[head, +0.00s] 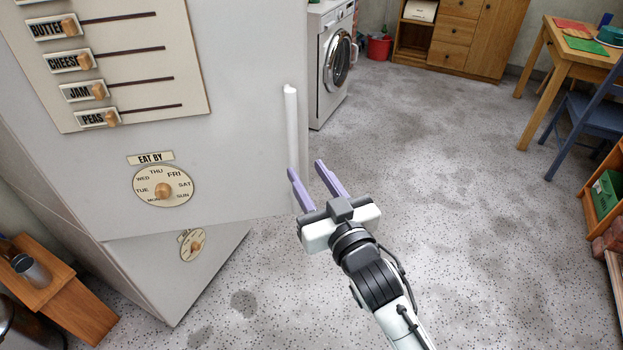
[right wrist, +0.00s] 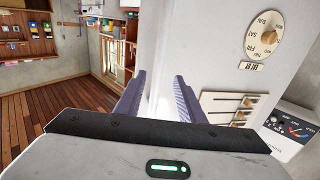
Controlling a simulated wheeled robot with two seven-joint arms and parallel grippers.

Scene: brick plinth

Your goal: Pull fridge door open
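The pale grey fridge door (head: 235,110) fills the upper left of the head view, with its dial and label panel facing me. A white upright bar handle (head: 291,125) stands near its right edge. My right gripper (head: 306,166) is open, its two lilac fingers apart at the lower part of the handle. One finger overlaps the handle in the head view; I cannot tell whether they touch. In the right wrist view the door (right wrist: 210,60) appears upside down beyond the open fingers (right wrist: 158,88). My left gripper is not in view.
A washing machine (head: 333,60) stands behind the door's right edge. A wooden stool (head: 65,305) with a metal cup is at lower left. A table (head: 575,50) and blue chair (head: 590,115) are at right. The speckled floor (head: 450,200) between is clear.

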